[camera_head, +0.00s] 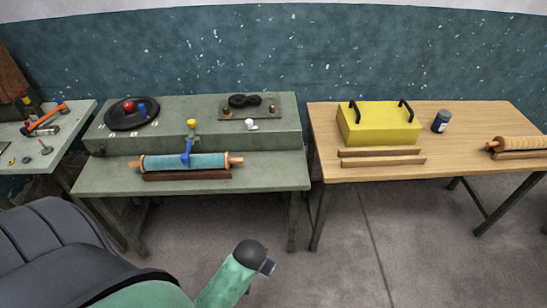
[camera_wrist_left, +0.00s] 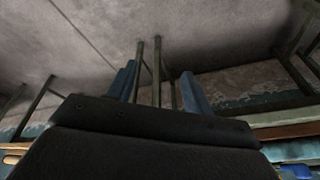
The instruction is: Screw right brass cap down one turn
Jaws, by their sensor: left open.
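A grey plate (camera_head: 240,114) lies on the raised back part of the green bench (camera_head: 285,172). It carries a black looped part (camera_head: 245,100) and a small brass piece on each side. The right brass piece (camera_head: 271,108) looks like the right cap; the left one (camera_head: 227,112) is similar. Both are too small to show their threads or seating. In the left wrist view my left gripper (camera_wrist_left: 160,80) is open, with two blue-grey fingers spread and nothing visible between them. Bench legs and floor show beyond it. My right gripper is not in view.
A black round dish (camera_head: 132,113) and a white item (camera_head: 252,125) are on the raised part. A wooden table (camera_head: 350,180) with a yellow box (camera_head: 378,124) stands right, across a gap.

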